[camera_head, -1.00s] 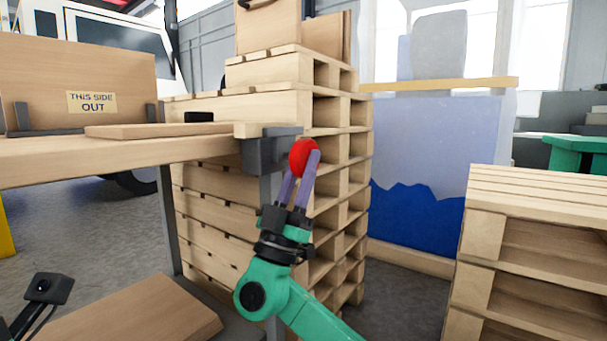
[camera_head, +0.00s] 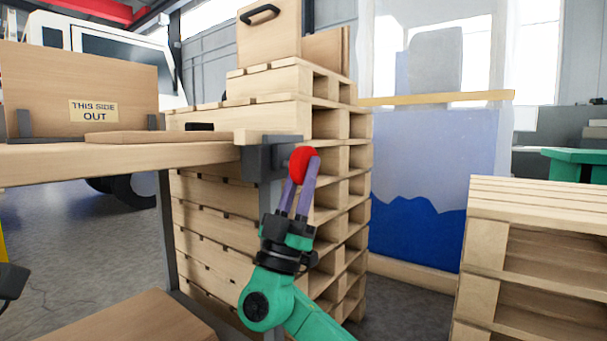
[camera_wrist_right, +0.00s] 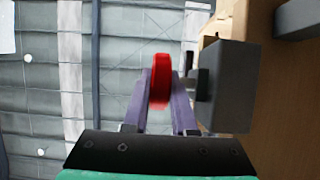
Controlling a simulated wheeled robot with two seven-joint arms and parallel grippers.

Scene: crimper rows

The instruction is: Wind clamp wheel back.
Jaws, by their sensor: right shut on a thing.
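The red clamp wheel (camera_head: 301,163) sits at the right end of the workbench, on the outer side of the dark grey clamp (camera_head: 258,162). My right gripper (camera_head: 303,172) reaches up from below and is shut on the wheel, with its purple fingers on either side of it. In the right wrist view the red wheel (camera_wrist_right: 160,82) shows nearly edge-on between the two fingers (camera_wrist_right: 160,100). A short shaft joins it to the grey clamp body (camera_wrist_right: 227,87) at the right. My left gripper does not show clearly; only a dark piece is at the left edge of the head view.
The wooden workbench (camera_head: 60,160) carries a board with a "THIS SIDE OUT" label (camera_head: 94,111) and a flat plank (camera_head: 160,137). A pallet stack (camera_head: 345,215) stands close behind the wheel. Another pallet stack (camera_head: 540,205) is at the right. Floor shows between the stacks.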

